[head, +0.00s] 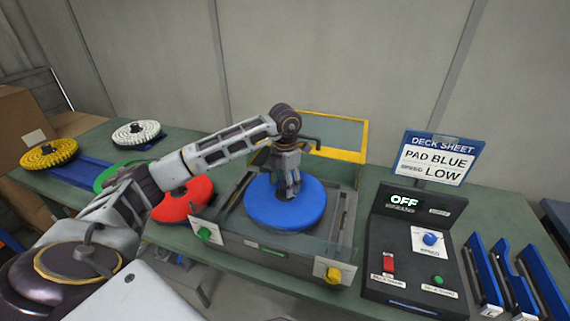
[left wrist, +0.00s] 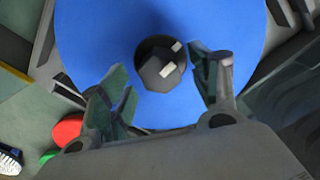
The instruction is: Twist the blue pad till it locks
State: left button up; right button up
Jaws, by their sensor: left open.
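The blue pad (head: 272,212) is a round disc lying in the grey machine (head: 268,244) in the middle of the table. In the left wrist view the blue pad (left wrist: 110,45) fills most of the upper picture, with a dark hub (left wrist: 160,65) bearing white marks at its centre. My left gripper (head: 290,188) points down over the middle of the pad. In the left wrist view its two fingers (left wrist: 163,88) are spread, one on each side below the hub, and hold nothing. Whether the fingertips touch the hub I cannot tell. My right gripper is not in view.
Red (head: 183,200), green (head: 115,176), yellow (head: 49,152) and white (head: 136,132) pads lie to the left. A control box (head: 415,250) reading OFF stands right, below a deck sheet (head: 437,160) reading PAD BLUE, LOW. Blue-edged holders (head: 500,275) stand at far right. A yellow-framed clear guard (head: 330,135) stands behind.

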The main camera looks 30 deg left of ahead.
pick_arm(q)
jog(key=shift+r+p, duration=0.45)
jog(key=shift+r, duration=0.3)
jog(key=shift+r+p, duration=1.4)
jog(key=shift+r, duration=1)
jog(key=shift+s, duration=0.1)
